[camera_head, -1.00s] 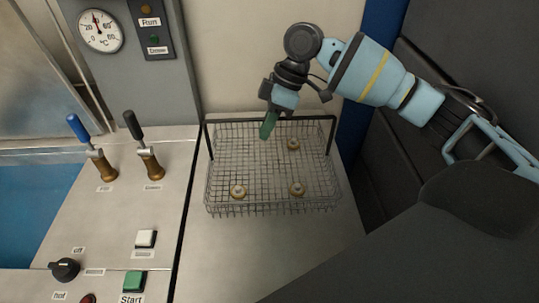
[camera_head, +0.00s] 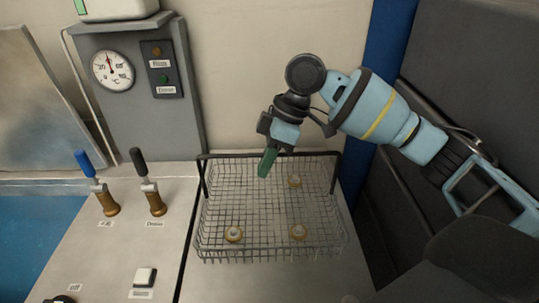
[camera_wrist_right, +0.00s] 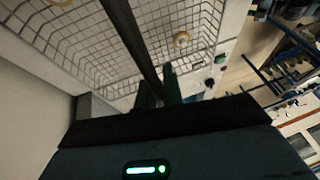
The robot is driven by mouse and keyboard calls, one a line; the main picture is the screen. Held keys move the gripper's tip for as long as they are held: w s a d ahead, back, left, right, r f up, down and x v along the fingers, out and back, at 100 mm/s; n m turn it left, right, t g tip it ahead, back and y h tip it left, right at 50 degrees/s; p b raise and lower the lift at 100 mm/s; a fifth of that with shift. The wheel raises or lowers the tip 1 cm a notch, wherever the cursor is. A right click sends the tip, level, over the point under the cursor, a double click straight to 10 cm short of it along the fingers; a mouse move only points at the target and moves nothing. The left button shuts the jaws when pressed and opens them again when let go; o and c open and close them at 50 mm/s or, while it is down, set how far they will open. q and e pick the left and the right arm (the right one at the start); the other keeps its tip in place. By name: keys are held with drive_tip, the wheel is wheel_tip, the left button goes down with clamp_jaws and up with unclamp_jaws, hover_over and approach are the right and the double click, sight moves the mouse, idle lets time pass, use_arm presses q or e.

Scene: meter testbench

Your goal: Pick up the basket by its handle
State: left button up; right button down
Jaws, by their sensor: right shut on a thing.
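The wire basket (camera_head: 245,212) sits on the metal bench top, with several ring-shaped parts in it. Its dark handle (camera_head: 320,154) runs along the back edge of the basket in the head view. In the right wrist view the handle (camera_wrist_right: 130,35) runs into the space between the green fingers. My right gripper (camera_head: 267,162) is at the back of the basket, pointing down, shut on the handle. The same gripper (camera_wrist_right: 159,88) shows in the right wrist view. The fingers' exact contact is partly hidden. My left gripper is not in view.
A control panel with a blue lever (camera_head: 91,176), a black lever (camera_head: 147,178) and a white button (camera_head: 145,277) lies left of the basket. A gauge (camera_head: 112,70) is on the grey cabinet behind. A wall stands close behind the basket.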

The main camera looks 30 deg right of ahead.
drive_tip(key=s+a+r, duration=0.1)
drive_tip(key=s+a, duration=0.7)
drive_tip(key=s, duration=0.1)
drive_tip(key=shift+a+r+p, duration=0.15)
drive_tip(key=shift+a+p, duration=0.05)
drive_tip(key=shift+p, duration=0.15)
drive_tip(key=shift+s, duration=0.1)
